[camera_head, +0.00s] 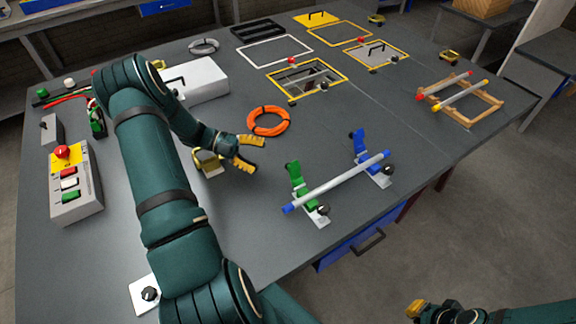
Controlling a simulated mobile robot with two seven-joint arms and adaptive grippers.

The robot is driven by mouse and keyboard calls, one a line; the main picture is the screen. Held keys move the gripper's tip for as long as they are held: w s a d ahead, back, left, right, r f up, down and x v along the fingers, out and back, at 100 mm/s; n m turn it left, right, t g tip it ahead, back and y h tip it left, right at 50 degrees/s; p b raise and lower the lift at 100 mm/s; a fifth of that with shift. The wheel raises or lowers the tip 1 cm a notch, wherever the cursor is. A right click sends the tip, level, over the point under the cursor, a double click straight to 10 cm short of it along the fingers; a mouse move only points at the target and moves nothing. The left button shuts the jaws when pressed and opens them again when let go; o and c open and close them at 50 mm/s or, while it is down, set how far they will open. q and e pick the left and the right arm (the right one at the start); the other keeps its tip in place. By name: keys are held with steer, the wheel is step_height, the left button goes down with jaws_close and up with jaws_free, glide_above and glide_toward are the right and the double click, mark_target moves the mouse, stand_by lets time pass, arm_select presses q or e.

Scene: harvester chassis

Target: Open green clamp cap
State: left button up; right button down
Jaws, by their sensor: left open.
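The green clamp (296,181) stands on the table right of centre, with a white base and a black knob at its front. Its green cap part sticks up behind the rod and looks raised. A grey rod (335,182) with blue ends lies across the green clamp and the blue clamp (359,146), whose blue part also sticks up. My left gripper (257,156) is open and empty, left of the green clamp and apart from it. My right gripper (414,309) shows only partly at the bottom edge, off the table; its jaws are unclear.
An orange ring (269,121) lies just behind my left gripper. A gold block (208,163) is beside its wrist. A button box (75,190) stands at the left. Yellow frames (306,78) lie at the back, and a wooden frame (462,101) at the right.

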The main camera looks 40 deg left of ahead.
mark_target(288, 166)
arm_select(q)
steer(key=x, duration=0.9)
steer(key=shift+w+d, duration=0.2)
steer(key=shift+d, duration=0.05)
jaws_close()
